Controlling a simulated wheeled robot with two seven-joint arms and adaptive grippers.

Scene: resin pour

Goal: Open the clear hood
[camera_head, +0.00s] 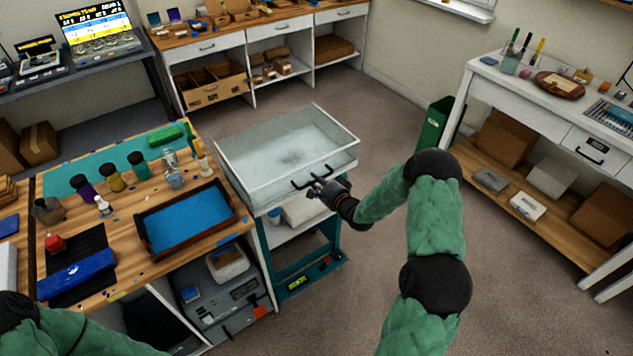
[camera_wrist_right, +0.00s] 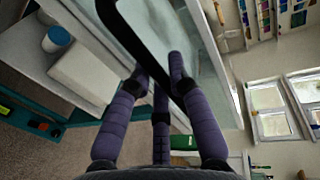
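The clear hood (camera_head: 290,150) is a see-through box with pale edges. It sits down level on a teal-framed cart in the head view. A black bar handle (camera_head: 311,179) is on its front right edge, and the same handle crosses the right wrist view (camera_wrist_right: 128,38). My right gripper (camera_head: 322,188) is at this handle. In the wrist view its dark purple fingers (camera_wrist_right: 160,78) close in on both sides of the bar and appear to touch it. My left gripper is out of view; only part of my left arm shows at the bottom left.
A wooden workbench with a blue tray (camera_head: 190,218) and several bottles stands close to the left of the cart. A green bin (camera_head: 433,124) stands behind at the right. A white table (camera_head: 480,88) is on the right. The carpet between the cart and this table is clear.

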